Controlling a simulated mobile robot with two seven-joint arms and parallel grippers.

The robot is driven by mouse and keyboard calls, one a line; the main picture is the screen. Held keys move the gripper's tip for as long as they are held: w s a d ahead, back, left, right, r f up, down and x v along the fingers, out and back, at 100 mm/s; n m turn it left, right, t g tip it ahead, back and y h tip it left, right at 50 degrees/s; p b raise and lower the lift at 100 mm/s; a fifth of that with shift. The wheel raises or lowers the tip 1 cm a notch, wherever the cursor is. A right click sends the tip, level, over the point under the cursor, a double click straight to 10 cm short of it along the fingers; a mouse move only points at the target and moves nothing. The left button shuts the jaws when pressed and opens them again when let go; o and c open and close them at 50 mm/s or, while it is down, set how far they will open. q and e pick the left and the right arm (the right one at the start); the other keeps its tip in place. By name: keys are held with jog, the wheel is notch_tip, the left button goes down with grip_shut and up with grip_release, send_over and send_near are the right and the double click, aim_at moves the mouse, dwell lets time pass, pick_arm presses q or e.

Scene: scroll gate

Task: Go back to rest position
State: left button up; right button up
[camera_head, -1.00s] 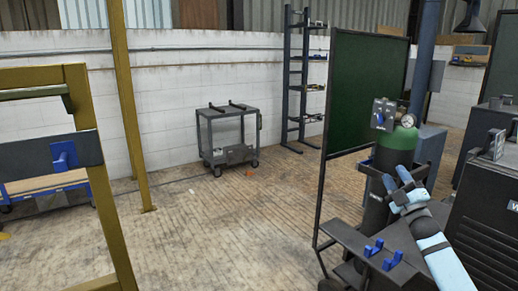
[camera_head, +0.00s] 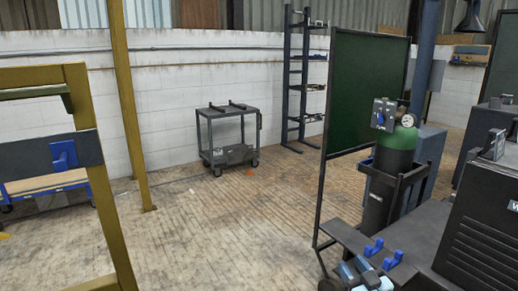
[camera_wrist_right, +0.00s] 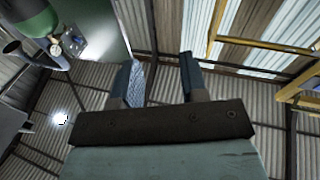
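My right gripper (camera_head: 358,268) shows at the bottom edge of the head view, low in front of the dark cart shelf with the blue hooks. Only its end part is in the picture. In the right wrist view my right gripper (camera_wrist_right: 160,66) has its two blue-grey fingers apart with nothing between them. That view looks up toward the corrugated roof. My left gripper is in neither view.
A green-topped cylinder (camera_head: 394,152) stands on the cart (camera_head: 352,236) at right, beside a dark green screen (camera_head: 365,92) and a black machine (camera_head: 485,225). A yellow frame (camera_head: 104,205) stands at left. A grey trolley (camera_head: 228,112) is at the wall. The middle floor is clear.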

jog(key=s+a+r+y, duration=0.15)
jog(key=s+a, duration=0.25)
jog(key=s, duration=0.5)
jog(key=s+a+r+m+y, duration=0.1)
jog(key=s+a+r, duration=0.2)
jog(key=s, duration=0.5)
jog(key=s+a+r+y, duration=0.15)
jog(key=s+a, duration=0.25)
jog(key=s, duration=0.5)
pick_arm(q)
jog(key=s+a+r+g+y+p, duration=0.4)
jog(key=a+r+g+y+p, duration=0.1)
jog(key=p, duration=3.2)
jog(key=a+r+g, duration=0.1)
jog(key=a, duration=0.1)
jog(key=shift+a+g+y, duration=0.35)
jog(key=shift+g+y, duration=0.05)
pick_arm(e)
jog(key=s+d+r+g+h, duration=0.3)
jog(key=d+r+g+h, duration=0.3)
jog(key=d+g, duration=0.1)
jog(key=shift+s+d+r+m, duration=0.2)
jog(key=shift+s+m, duration=0.1)
jog(key=shift+s, duration=0.1)
